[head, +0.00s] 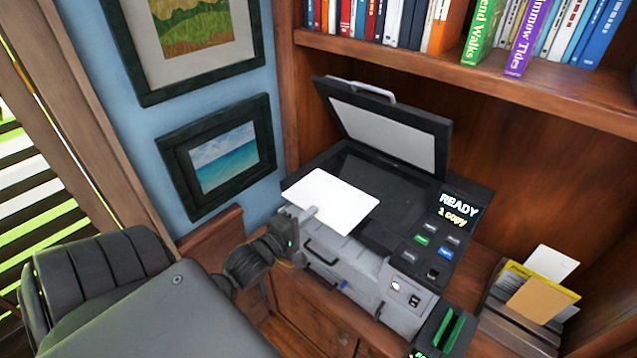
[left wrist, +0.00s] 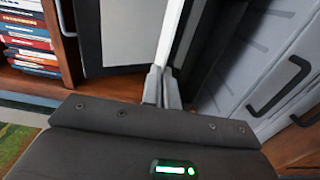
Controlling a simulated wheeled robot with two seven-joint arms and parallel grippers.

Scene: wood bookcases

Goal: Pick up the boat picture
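My left gripper (head: 309,215) is shut on the near-left edge of a thin card (head: 340,202) and holds it above the front of the copier. The side of the card facing the head camera is plain white; its other face is hidden, so I cannot tell whether it bears a boat. In the left wrist view the fingers (left wrist: 163,88) pinch the card (left wrist: 172,35), seen edge-on. A framed seascape (head: 225,160) hangs on the blue wall; no boat can be made out in it. My right gripper is not in view.
The copier (head: 345,235) has its lid (head: 385,130) raised; its display reads "READY 1 COPY". A framed landscape (head: 195,30) hangs above the seascape. Books (head: 480,30) fill the upper shelf. A tray with cards (head: 540,300) stands at right. A dark device with green slots (head: 445,330) is at the bottom.

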